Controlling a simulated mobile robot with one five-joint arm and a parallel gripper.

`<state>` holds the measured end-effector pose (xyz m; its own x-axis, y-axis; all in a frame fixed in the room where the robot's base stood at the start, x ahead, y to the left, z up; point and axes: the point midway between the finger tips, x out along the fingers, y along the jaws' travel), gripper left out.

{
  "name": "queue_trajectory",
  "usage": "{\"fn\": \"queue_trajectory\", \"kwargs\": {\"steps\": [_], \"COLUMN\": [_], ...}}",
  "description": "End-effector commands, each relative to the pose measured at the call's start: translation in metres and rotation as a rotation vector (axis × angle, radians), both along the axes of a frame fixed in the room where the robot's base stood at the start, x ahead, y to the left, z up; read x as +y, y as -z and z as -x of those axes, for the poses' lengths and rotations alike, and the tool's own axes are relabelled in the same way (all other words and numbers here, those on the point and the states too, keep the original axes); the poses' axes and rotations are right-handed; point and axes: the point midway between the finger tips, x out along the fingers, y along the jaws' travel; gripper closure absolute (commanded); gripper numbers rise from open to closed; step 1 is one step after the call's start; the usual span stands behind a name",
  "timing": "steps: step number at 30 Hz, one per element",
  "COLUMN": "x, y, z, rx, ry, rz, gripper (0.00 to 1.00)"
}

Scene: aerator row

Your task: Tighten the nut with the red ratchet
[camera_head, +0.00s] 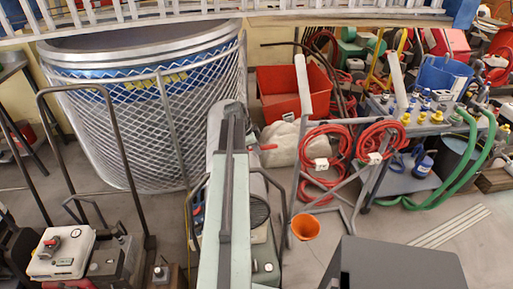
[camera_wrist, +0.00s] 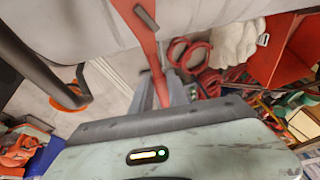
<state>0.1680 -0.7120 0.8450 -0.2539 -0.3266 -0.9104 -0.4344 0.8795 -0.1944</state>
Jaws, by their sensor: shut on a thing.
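The red ratchet (camera_wrist: 150,55) shows in the wrist view as a long tapered bar in front of a broad pale grey body (camera_wrist: 215,12). A short red end of the ratchet (camera_head: 268,147) juts out to the right of my arm in the head view. My gripper (camera_head: 229,113) is at the far end of my arm and is shut on the ratchet.
A large mesh-covered tank (camera_head: 140,120) stands at the left. Black cart rails (camera_head: 285,190) stand close to my arm, with an orange funnel (camera_head: 305,227) to their right. A red bin (camera_head: 280,92), coiled red hoses (camera_head: 322,150) and a cluttered bench (camera_head: 425,130) fill the right. Some floor (camera_head: 410,228) is clear.

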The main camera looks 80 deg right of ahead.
Motion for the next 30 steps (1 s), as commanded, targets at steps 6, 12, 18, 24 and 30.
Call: {"fn": "queue_trajectory", "kwargs": {"steps": [6, 12, 18, 24, 30], "x": [0.000, 0.000, 0.000, 0.000, 0.000], "y": [0.001, 0.001, 0.005, 0.012, 0.010], "z": [0.000, 0.000, 0.000, 0.000, 0.000], "rx": [0.000, 0.000, 0.000, 0.000, 0.000], "ry": [0.000, 0.000, 0.000, 0.000, 0.000], "rz": [0.000, 0.000, 0.000, 0.000, 0.000], "gripper": [1.00, 1.00, 1.00, 1.00, 1.00]}}
